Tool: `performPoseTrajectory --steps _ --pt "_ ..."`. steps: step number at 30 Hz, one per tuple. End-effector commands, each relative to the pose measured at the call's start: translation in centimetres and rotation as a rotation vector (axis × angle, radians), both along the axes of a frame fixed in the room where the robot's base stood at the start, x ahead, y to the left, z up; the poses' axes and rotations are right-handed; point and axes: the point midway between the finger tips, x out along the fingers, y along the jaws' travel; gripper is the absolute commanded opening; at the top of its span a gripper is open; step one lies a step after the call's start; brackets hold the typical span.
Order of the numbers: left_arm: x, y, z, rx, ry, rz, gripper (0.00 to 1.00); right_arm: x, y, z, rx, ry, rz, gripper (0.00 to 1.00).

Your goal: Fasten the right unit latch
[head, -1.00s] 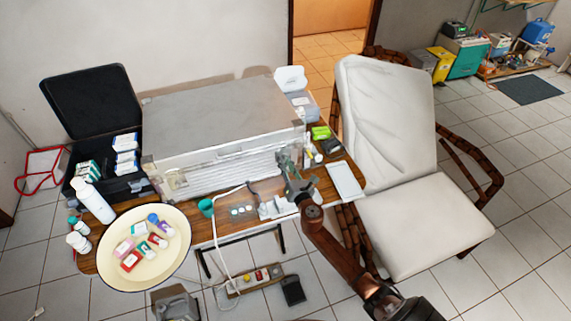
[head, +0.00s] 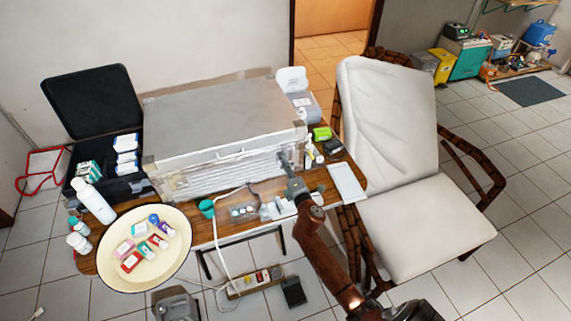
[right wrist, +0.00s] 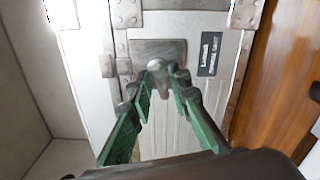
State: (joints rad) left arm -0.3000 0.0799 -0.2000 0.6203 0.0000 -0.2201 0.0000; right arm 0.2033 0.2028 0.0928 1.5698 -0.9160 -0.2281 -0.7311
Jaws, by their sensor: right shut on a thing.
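The portable unit is a grey metal case (head: 215,115) with metal corners, standing closed on the wooden table. My right gripper (head: 284,160) is at the right part of its front face and hides the right latch in the head view. In the right wrist view the latch (right wrist: 157,68) is a small rounded metal piece in front of a darker plate on the case. The fingertips of my right gripper (right wrist: 158,84), with green pads, are closed on it. My left gripper is not in view.
A cream basin (head: 128,272) with small boxes sits at the table's front left. An open black case (head: 105,165) stands at the left. A white tray (head: 346,182) and small bottles lie near my right arm. A white chair (head: 395,150) stands at the right.

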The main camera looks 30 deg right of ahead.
Motion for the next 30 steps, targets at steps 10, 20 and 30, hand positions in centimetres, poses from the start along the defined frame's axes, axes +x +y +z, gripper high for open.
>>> performPoseTrajectory --steps 10,20,30 --pt "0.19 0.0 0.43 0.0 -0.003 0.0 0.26 -0.06 -0.05 0.13 0.2 -0.046 -0.002 0.0" --pt "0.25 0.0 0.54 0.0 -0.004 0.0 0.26 -0.05 -0.02 0.11 0.266 -0.061 -0.002 0.0" --pt "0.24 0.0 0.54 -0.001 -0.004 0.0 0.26 -0.05 -0.03 0.08 0.269 -0.061 -0.002 0.0"
